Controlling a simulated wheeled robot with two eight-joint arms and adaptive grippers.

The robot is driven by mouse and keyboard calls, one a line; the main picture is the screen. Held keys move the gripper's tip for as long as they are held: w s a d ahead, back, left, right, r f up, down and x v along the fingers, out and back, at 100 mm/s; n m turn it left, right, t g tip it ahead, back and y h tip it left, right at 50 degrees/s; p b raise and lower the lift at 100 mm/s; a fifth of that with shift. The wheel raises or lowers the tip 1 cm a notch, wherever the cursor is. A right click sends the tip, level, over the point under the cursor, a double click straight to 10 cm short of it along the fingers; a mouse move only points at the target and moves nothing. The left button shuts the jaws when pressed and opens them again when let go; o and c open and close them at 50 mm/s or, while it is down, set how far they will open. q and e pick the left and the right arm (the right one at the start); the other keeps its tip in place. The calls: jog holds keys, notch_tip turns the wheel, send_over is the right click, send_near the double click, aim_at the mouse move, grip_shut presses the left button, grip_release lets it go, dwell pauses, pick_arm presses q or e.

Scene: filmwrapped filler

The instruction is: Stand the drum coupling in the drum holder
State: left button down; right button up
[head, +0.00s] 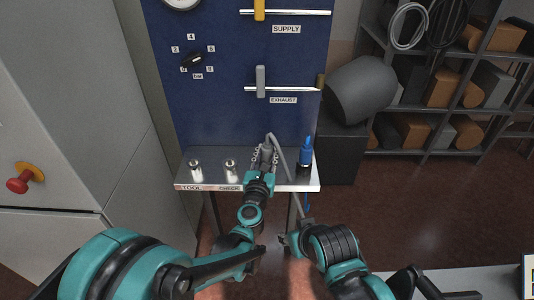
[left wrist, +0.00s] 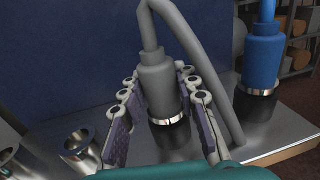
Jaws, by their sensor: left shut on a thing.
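My left gripper (head: 264,153) is shut on a grey coupling (left wrist: 157,80) above the shelf; its fingers lie on both sides of the body. The coupling is upright, with a silver ring and a dark lower part. A grey hose loops from its top down to the right. I cannot tell from the markings whether it is the drum coupling, or whether its lower end touches the shelf or a holder. Two empty silver holders, one by the TOOL label (head: 195,170) and one by the CHECK label (head: 231,168), stand left of it. The right arm's end (head: 286,240) is low and its jaws are unclear.
A blue coupling (head: 306,152) stands upright at the shelf's right end, close to the grey hose. The metal shelf (head: 213,182) fronts a blue panel (head: 225,105) with SUPPLY and EXHAUST valves. A grey cabinet (head: 60,110) is left; a loaded rack (head: 440,145) is right.

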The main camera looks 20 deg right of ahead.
pick_arm(q)
jog(key=shift+f, duration=0.1)
dwell(0.3)
jog(key=c, duration=1)
grip_release()
jog(key=shift+c, duration=0.2)
jog(key=v, duration=1.2)
